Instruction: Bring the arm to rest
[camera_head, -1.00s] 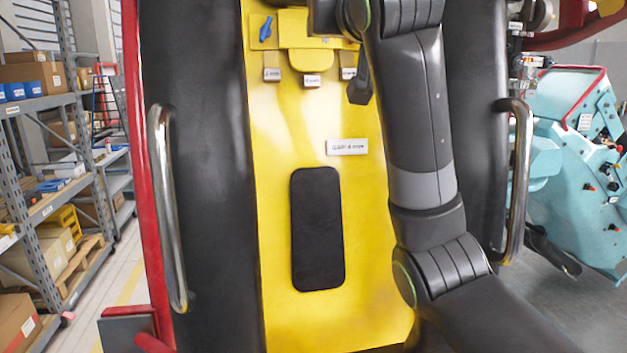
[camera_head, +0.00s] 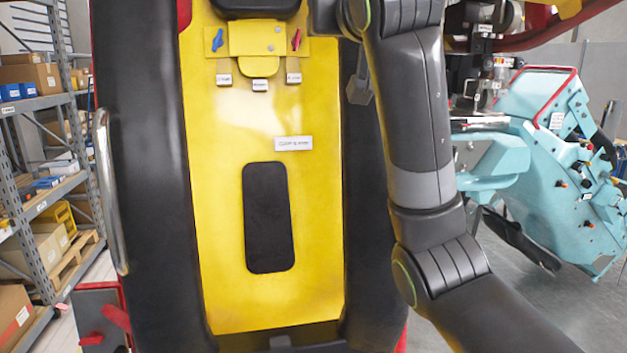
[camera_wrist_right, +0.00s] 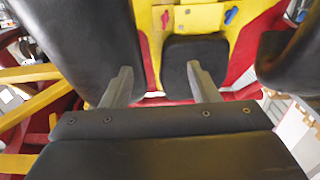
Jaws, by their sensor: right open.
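My right arm (camera_head: 420,120) reaches up the right side of the head view, in front of the seat's right black side pad. Part of my right gripper (camera_head: 361,82) shows as a grey finger beside the wrist. In the right wrist view the two grey fingers of my right gripper (camera_wrist_right: 160,86) stand apart with nothing between them. Beyond them are a black seat pad (camera_wrist_right: 194,58) and a yellow panel (camera_wrist_right: 197,18). My left arm and gripper are not in view.
A yellow seat back (camera_head: 215,270) with a black pad (camera_head: 268,218) stands ahead, between black side pads (camera_head: 140,170). A silver handle (camera_head: 108,190) is at its left. Shelves (camera_head: 40,200) stand far left. A turquoise machine (camera_head: 540,150) stands right, with open floor before it.

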